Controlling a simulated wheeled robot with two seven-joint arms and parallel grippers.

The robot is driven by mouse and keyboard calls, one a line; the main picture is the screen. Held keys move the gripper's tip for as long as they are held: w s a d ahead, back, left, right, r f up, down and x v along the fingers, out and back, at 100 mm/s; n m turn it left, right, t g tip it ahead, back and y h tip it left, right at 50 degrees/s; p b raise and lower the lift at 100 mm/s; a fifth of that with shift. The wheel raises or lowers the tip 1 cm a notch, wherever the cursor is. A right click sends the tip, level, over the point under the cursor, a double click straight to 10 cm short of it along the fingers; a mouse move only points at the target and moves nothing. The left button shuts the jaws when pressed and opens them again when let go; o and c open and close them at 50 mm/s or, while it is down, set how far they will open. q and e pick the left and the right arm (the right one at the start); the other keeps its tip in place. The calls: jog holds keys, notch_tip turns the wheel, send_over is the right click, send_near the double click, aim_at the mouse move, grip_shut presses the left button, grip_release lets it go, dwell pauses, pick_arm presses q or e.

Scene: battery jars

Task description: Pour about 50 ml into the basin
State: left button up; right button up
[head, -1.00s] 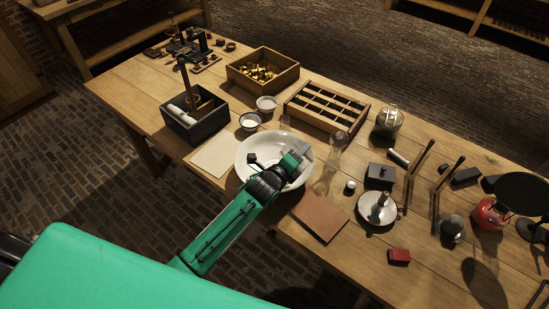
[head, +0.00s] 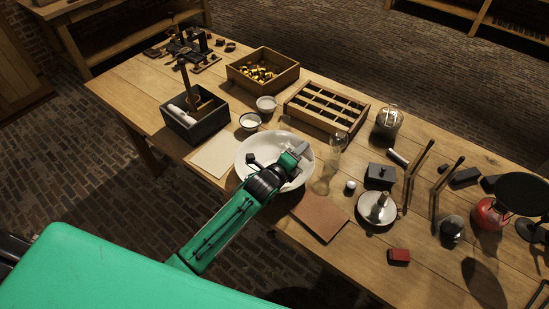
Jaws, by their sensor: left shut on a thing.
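The basin (head: 244,163) is a wide white bowl near the front edge of the table. My left arm reaches across it, and its gripper (head: 304,147) is above the basin's right side. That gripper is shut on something. The clear glass vessel (head: 335,155) just right of the fingertips looks like the thing held, but the contact is hard to make out. The vessel looks roughly upright, beside the basin and not over it. Its liquid level cannot be read. My right gripper is not in view.
A brown mat (head: 320,215) lies right of the basin and a pale sheet (head: 215,156) left of it. Two small bowls (head: 250,121) (head: 266,103) and a slotted wooden rack (head: 327,107) stand behind.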

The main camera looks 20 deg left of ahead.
pick_arm(q)
jog(key=shift+w+a+f+n, duration=0.15)
jog(key=shift+w+a+n, duration=0.05)
jog(key=shift+a+n, duration=0.25)
dwell(0.6)
jog(key=shift+s+d+m, duration=0.25)
jog(key=shift+d+m, duration=0.2)
jog(key=shift+d, duration=0.15)
jog(key=shift+d+f+m+y+b, duration=0.1)
jog(key=shift+f+m+y+b, duration=0.2)
jog(key=shift+m, duration=0.5)
jog(key=shift+r+m, duration=0.3)
jog(key=shift+r+m+t, duration=0.25)
jog(key=shift+m+t, duration=0.05)
jog(key=shift+m, duration=0.2)
jog(key=shift+f+m, duration=0.3)
jog(key=shift+f, duration=0.05)
jog(key=shift+f+m+y+b, duration=0.15)
jog(key=shift+m+y+b, duration=0.15)
jog(key=shift+m+b, duration=0.15)
